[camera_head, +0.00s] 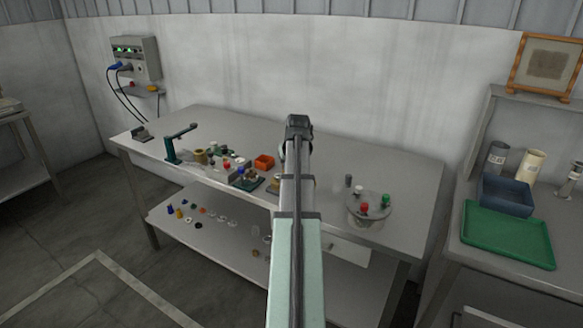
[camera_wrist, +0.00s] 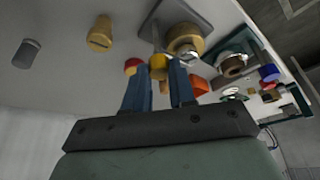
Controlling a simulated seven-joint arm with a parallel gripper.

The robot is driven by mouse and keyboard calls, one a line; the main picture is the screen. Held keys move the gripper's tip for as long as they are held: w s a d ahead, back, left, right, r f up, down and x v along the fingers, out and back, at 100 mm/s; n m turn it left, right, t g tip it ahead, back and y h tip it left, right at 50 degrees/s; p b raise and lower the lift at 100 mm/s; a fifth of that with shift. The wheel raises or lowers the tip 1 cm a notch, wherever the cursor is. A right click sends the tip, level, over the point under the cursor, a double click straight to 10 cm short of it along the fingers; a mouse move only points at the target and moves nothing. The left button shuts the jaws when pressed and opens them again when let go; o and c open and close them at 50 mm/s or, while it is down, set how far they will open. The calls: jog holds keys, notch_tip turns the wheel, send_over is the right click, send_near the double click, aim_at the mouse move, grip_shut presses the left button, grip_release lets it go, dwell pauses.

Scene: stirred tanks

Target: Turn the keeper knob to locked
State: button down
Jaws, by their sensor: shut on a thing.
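In the wrist view my gripper (camera_wrist: 159,72) has its two blue-grey fingers on either side of a small yellow knob (camera_wrist: 158,62), and it is shut on it. I take this yellow knob to be the keeper knob, but no locked mark or pointer is readable. It appears in front of a grey plate (camera_wrist: 176,14) that carries a larger brass-coloured round part (camera_wrist: 186,38). A red and yellow knob (camera_wrist: 132,66) shows just left of the fingertips. In the head view my arm hides the gripper's fingertips and the held knob.
A brass slotted cylinder (camera_wrist: 100,34) and a dark grey cylinder (camera_wrist: 28,50) stand left in the wrist view. A round tank lid (camera_head: 352,206) with coloured knobs stands right.

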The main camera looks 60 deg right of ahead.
dwell(0.4)
jog(key=c, duration=0.9)
grip_release()
jog(key=shift+c, duration=0.2)
jog(key=v, duration=1.4)
jog(key=shift+w+f, duration=0.1)
jog(key=shift+f, duration=0.05)
